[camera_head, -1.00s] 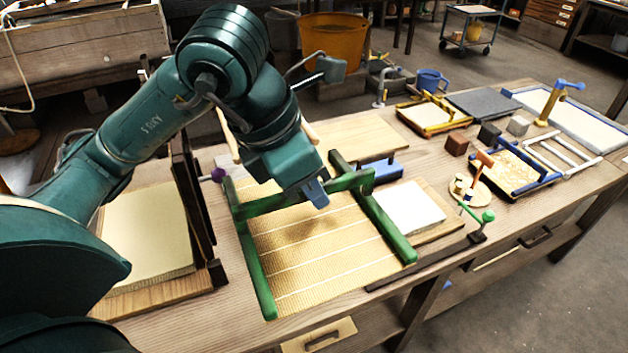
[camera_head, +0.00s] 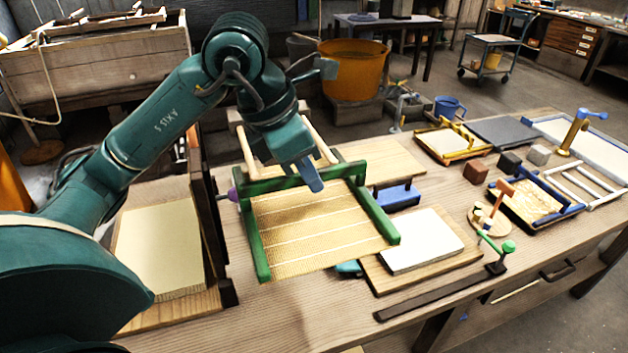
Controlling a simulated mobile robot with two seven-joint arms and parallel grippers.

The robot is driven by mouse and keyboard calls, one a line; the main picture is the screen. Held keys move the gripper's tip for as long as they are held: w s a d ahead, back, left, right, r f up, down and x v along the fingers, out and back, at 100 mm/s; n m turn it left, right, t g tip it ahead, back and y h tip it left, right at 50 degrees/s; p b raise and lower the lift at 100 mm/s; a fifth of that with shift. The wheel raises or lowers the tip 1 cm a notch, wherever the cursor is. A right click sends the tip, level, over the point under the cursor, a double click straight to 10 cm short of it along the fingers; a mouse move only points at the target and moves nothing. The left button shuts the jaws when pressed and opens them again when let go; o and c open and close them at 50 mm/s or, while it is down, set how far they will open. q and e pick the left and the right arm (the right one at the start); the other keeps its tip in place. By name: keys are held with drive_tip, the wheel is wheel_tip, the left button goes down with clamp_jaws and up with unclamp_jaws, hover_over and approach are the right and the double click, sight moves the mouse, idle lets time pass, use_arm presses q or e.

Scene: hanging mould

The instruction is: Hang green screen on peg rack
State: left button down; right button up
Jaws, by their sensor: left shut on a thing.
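The green screen (camera_head: 318,228) has a green frame with side bars and a tan ribbed mesh. My left gripper (camera_head: 311,178) is shut on its far green bar from above. The screen is held tilted above the bench, its near edge overlapping a board in the picture. What seems to be the peg rack stands behind my gripper. Its two light wooden pegs, a left peg (camera_head: 246,150) and a right peg (camera_head: 320,140), show beyond the screen's far bar. My wrist hides most of the rack between them. The screen looks apart from the pegs. My right gripper is out of view.
A dark upright frame (camera_head: 208,215) stands close left of the screen, beside a cream stack (camera_head: 160,240). A purple knob (camera_head: 233,194) is by the screen's left bar. A white sheet (camera_head: 422,240) on a board lies right. Blue and yellow frames crowd the bench's right.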

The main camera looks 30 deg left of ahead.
use_arm(q)
drive_tip(key=shift+w+a, duration=1.35)
drive_tip(key=shift+a, duration=0.25)
drive_tip(key=shift+w+a, duration=1.05)
drive_tip(key=shift+a, duration=0.25)
drive_tip(key=shift+w+a, duration=0.85)
drive_tip(key=shift+a, duration=0.1)
drive_tip(key=shift+w+a, duration=0.35)
drive_tip(key=shift+a, duration=0.05)
drive_tip(key=shift+f+b, duration=0.35)
drive_tip(key=shift+f, duration=0.05)
drive_tip(key=shift+f, duration=0.25)
